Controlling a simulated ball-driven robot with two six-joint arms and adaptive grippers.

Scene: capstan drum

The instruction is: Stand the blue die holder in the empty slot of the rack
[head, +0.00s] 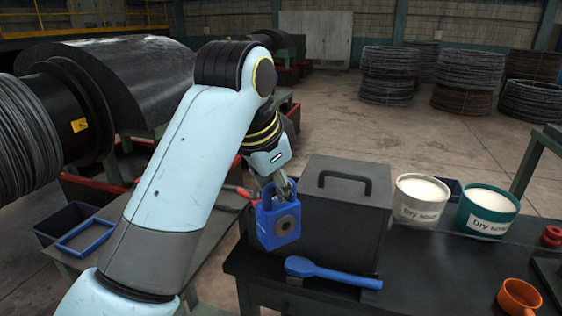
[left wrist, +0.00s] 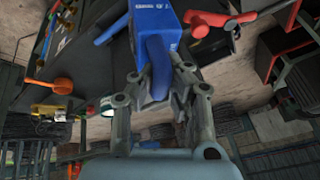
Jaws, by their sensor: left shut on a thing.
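The blue die holder (head: 278,222), a block with a round grey die in its face and a loop handle on top, hangs from my left gripper (head: 279,186) in the head view. It is in front of the left side of the dark lidded box, near the table's left end. In the left wrist view, the fingers of my left gripper (left wrist: 158,88) are shut on the handle of the blue holder (left wrist: 156,28). I cannot make out the rack or its empty slot for sure in either view. My right gripper is not in view.
The dark box (head: 345,225) with a black handle stands close beside the holder. A blue scoop (head: 330,272) lies in front of it. White (head: 420,200) and teal (head: 486,210) dry soap tubs and an orange cup (head: 519,297) stand to the right. The table's front middle is clear.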

